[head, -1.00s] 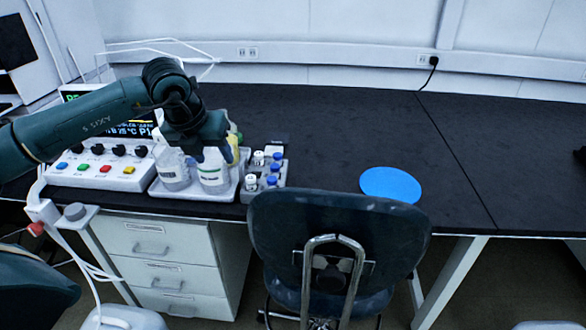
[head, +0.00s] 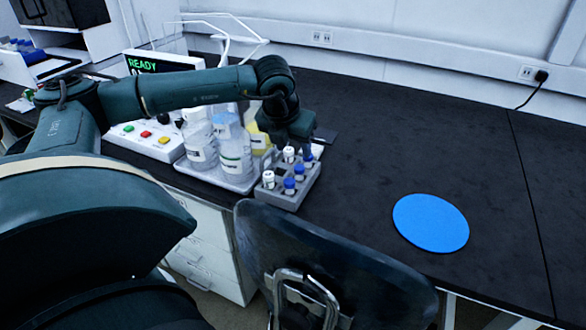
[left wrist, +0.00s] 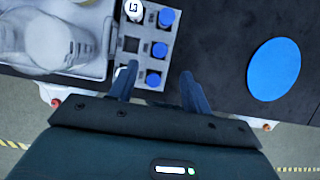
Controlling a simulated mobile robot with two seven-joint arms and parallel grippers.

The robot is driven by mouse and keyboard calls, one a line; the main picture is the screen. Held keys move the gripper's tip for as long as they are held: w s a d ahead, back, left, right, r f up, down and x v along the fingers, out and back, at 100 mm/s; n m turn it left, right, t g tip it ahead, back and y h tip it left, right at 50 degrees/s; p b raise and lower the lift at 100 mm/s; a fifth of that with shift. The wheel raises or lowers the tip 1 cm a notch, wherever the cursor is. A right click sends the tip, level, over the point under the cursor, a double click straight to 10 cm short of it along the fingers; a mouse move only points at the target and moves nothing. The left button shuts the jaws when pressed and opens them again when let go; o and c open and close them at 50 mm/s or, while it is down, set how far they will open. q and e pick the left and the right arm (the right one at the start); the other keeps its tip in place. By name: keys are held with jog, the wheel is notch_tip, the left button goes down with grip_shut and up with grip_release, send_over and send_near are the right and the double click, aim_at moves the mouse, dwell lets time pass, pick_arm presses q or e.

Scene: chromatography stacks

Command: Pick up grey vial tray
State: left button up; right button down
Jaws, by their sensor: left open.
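The grey vial tray (head: 283,201) stands on the black bench, right of the white bottle tray. It holds several small vials, some with blue caps (head: 289,184) and some with white caps (head: 268,177). My left gripper (head: 292,141) is over the tray's back part, fingers pointing down, and hides some of it. In the left wrist view my open left gripper (left wrist: 158,71) has one finger on each side of the near end of the grey tray (left wrist: 143,62). One tray hole there looks empty. I cannot tell whether the fingers touch the tray. My right gripper is not in view.
A white tray (head: 240,186) with large bottles stands close on the left. Behind it is a control box with coloured buttons (head: 146,133). A blue disc (head: 431,222) lies on clear bench to the right. A dark chair (head: 330,265) stands at the front edge.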

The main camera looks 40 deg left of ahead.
aim_at(299, 168)
pick_arm(q)
jog(key=x, duration=0.9)
jog(key=shift+c, duration=0.3)
grip_shut()
dwell(0.3)
